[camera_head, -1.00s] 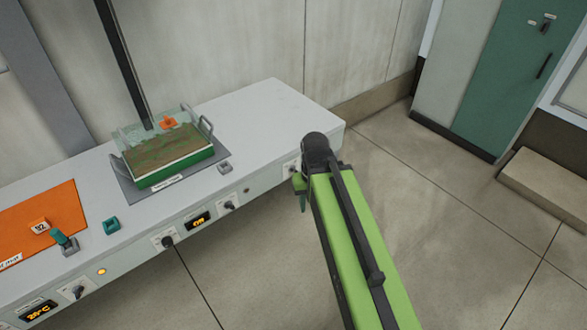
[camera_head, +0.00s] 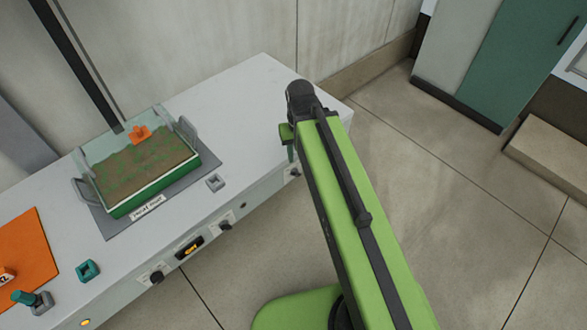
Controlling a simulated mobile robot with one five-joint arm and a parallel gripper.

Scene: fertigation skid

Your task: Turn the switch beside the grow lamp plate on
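A grey plate (camera_head: 111,224) with a small label lies on the bench, probably the grow lamp plate; the label is too blurred to read surely. A clear tray (camera_head: 132,209) with soil and a green base stands on it. On the bench front below are a dark knob (camera_head: 156,277), a small orange-lit display (camera_head: 190,247) and another dark knob (camera_head: 225,225). A further knob (camera_head: 295,174) shows just below my gripper (camera_head: 290,146). My gripper is at the bench's right front edge, mostly hidden by my green arm; its fingers' opening cannot be seen.
A small grey block (camera_head: 215,183) and a teal block (camera_head: 87,270) sit on the bench (camera_head: 245,110). An orange mat (camera_head: 28,255) with a teal-handled lever (camera_head: 30,300) is at left. A dark post rises behind the tray. The floor at right is clear before a green cabinet (camera_head: 500,70).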

